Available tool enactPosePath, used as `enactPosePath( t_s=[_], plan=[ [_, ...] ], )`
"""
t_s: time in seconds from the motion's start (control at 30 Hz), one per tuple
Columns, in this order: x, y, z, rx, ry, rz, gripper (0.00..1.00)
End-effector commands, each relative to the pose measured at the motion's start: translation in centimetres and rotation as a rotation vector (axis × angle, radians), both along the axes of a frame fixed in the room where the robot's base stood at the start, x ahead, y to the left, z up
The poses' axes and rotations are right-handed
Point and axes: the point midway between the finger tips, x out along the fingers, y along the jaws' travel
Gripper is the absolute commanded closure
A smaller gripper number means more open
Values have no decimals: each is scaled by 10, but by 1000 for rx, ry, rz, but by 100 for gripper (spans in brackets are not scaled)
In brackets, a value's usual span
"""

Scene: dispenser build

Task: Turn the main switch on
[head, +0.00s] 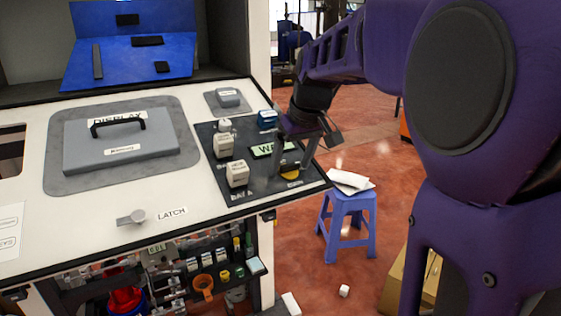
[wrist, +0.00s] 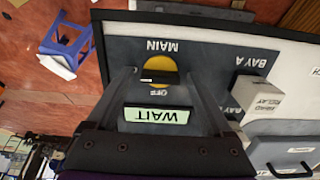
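The main switch is a yellow round knob (wrist: 163,66) on the dark panel, with a MAIN label on one side and an OFF label on the other. A small light and dark bar lies across its face. In the head view the yellow knob (head: 291,175) shows near the panel's right front corner, partly behind my gripper. My gripper (wrist: 160,76) is open, its two fingers on either side of the knob in the wrist view. Nothing is between the fingers but the view of the panel. I cannot tell whether the fingertips touch the panel.
A green WAIT sign (wrist: 157,115) sits beside the switch. A grey display cover (head: 130,150) with a handle and a latch knob (head: 131,217) are further left. A blue stool (head: 347,215) stands off the right edge.

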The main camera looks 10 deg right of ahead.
Motion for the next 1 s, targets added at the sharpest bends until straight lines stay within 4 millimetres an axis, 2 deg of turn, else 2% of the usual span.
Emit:
enactPosePath(
  t_s=[0.37,0.47,0.8,1.0],
  plan=[
    [-2,0,4,-1,1,1,10],
    [-6,-2,16,-1,-1,1,10],
    [-31,-10,82,0,-3,1,10],
    [-40,-13,106,-1,-1,0,10]
  ],
)
